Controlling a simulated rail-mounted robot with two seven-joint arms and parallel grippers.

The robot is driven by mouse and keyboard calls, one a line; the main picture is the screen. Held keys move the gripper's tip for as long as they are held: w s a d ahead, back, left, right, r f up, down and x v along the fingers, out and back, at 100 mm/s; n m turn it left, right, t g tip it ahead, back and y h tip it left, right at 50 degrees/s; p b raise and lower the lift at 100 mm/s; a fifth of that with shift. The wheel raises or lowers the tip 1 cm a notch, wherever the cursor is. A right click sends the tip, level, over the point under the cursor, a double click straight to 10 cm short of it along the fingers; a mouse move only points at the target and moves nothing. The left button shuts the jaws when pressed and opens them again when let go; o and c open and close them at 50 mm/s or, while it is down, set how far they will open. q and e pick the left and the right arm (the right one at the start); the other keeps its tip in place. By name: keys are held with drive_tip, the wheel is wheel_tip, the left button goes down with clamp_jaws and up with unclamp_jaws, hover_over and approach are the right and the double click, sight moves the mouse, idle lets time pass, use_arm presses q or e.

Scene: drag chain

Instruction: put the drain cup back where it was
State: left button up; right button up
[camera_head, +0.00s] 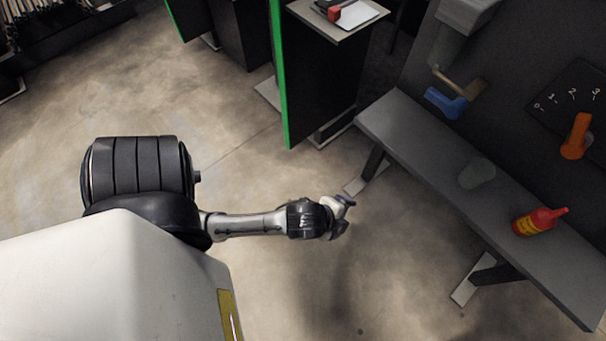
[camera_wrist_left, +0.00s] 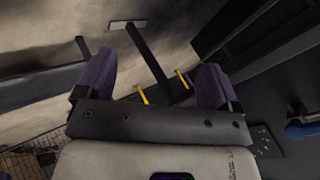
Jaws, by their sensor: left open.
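A dull grey-green cup (camera_head: 477,173), which looks like the drain cup, stands on the long grey bench (camera_head: 420,138) in the head view. It is to the right of my left gripper (camera_head: 345,213), with a clear gap between them. My left gripper hangs over the floor in front of the bench. In the left wrist view its two purple fingers are spread apart with nothing between them (camera_wrist_left: 155,78). I cannot make out the cup in the wrist view. My right gripper is not in view.
Above the bench are a blue handle (camera_head: 446,102) by a brownish pipe, and an orange handle (camera_head: 577,137) beside a numbered dial. A dark cabinet with a green edge (camera_head: 279,75) stands behind. Floor between is clear.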

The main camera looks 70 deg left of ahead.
use_arm(q)
drive_tip(key=s+d+f+n+g+h, duration=0.1)
drive_tip(key=s+n+g, duration=0.3)
drive_tip(key=s+n, duration=0.4)
drive_tip(key=s, duration=0.2)
drive_tip(key=shift+s+f+n, duration=0.25)
drive_tip(key=shift+s+n, duration=0.05)
drive_tip(key=shift+n, duration=0.1)
wheel_tip(320, 180, up, 57)
drive_tip(key=p, duration=5.7)
drive_tip(key=shift+r, duration=0.1)
